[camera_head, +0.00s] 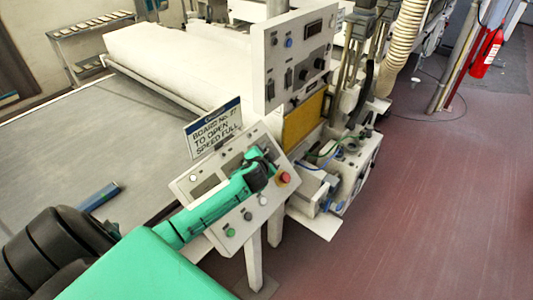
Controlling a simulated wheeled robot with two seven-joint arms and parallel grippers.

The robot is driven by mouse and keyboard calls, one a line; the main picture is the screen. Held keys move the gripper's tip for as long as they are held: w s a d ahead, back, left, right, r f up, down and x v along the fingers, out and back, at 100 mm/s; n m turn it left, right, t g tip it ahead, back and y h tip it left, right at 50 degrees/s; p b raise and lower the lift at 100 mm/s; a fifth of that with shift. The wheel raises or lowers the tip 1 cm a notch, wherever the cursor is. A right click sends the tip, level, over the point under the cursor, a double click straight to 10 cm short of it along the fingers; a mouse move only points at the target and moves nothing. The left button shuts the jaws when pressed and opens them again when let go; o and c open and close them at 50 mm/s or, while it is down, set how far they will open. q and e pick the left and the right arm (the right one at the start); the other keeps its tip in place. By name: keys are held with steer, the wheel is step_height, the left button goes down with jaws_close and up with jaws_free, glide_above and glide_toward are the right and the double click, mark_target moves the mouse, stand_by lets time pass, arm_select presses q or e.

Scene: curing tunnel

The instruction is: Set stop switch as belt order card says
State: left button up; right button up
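The order card (213,130) is white with a blue top band and stands at the back edge of a sloped control panel (184,186). It seems to read "Board No. 27 to open, speed full"; the number is not sharp. The panel carries a red mushroom button (283,179) at its right edge, a green button (230,232) at the lower left and other small knobs. No label identifies the stop switch. My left gripper (264,164) is dark and sits over the panel's upper right, left of the red button. My arm hides the panel's middle. The fingers are unclear. My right gripper is out of view.
An upright white switch cabinet (262,62) stands behind the panel. A wide grey belt (75,130) lies to the left, with a blue bar (98,197) on it. White machinery (352,165) with hoses stands at the right. The red floor (430,210) farther right is clear.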

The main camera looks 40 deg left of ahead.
arm_select(q)
steer(key=m+h, duration=0.1)
steer(key=m+g+h, duration=0.1)
steer(key=m, duration=0.1)
steer(key=shift+w+a+r+g+h, duration=0.1)
steer(key=shift+a+r+g+h, duration=0.2)
steer(key=shift+a+r+h, duration=0.1)
steer(key=shift+w+r+m+g+h, duration=0.1)
steer(key=shift+w+m+g+h, duration=0.05)
steer(key=shift+m+g+h, duration=1.2)
steer(key=shift+m, duration=0.25)
steer(key=o, duration=1)
steer(key=shift+s+a+r, duration=0.1)
steer(key=shift+s+r, duration=0.2)
steer(key=shift+b+v, duration=2.6)
steer(key=shift+v, duration=3.85)
